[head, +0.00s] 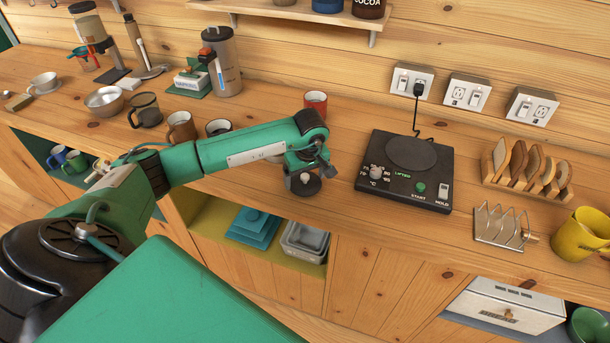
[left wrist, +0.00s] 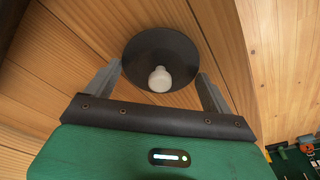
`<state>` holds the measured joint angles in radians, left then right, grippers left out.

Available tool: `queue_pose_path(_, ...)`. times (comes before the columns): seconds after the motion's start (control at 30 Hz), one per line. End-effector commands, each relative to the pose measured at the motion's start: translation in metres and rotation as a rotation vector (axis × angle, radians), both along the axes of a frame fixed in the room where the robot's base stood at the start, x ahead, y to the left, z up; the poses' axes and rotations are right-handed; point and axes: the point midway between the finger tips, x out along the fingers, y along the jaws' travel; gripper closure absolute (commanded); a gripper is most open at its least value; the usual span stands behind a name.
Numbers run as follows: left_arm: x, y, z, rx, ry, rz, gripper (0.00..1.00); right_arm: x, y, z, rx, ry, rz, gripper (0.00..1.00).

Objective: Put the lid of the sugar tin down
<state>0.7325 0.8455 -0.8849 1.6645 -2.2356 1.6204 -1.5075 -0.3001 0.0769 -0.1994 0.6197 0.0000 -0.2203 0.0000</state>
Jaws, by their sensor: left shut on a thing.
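The lid is a dark round disc with a pale knob; in the left wrist view the lid (left wrist: 176,52) lies between my two grey fingers. My left gripper (left wrist: 161,84) is shut on its sides, with the knob standing up between the fingers. In the head view the lid (head: 296,187) shows below the end of my left arm, near the counter's front edge. My left gripper (head: 305,174) is partly hidden there by its own arm. I cannot tell whether the lid touches the wood. No open sugar tin can be made out. My right gripper is out of view.
The black hot plate (head: 410,168) stands to the right, with bare counter between it and the lid. A red mug (head: 316,102) stands behind. A dark mug (head: 218,128) and a brown mug (head: 182,128) stand to the left. A toast rack (head: 500,228) is farther right.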

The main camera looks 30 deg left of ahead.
Motion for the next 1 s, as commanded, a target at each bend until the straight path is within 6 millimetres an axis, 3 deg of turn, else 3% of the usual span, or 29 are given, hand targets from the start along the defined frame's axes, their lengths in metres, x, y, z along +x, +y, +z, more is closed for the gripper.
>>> queue_pose_path(0.07,0.000,0.000,-0.004,0.000,0.000,0.000,0.36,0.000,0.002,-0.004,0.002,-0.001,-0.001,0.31)
queue_pose_path(0.1,0.000,0.000,-0.004,0.000,0.000,0.000,0.12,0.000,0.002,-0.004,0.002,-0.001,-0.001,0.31)
queue_pose_path(0.17,0.000,0.000,-0.003,0.000,0.000,0.000,0.01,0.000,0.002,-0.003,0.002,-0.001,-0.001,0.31)
queue_pose_path(0.57,0.001,-0.001,0.006,0.000,-0.004,0.000,0.00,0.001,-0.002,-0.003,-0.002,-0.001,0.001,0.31)
queue_pose_path(1.0,-0.006,-0.012,0.093,-0.001,-0.005,-0.001,0.00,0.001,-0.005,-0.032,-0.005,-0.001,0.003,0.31)
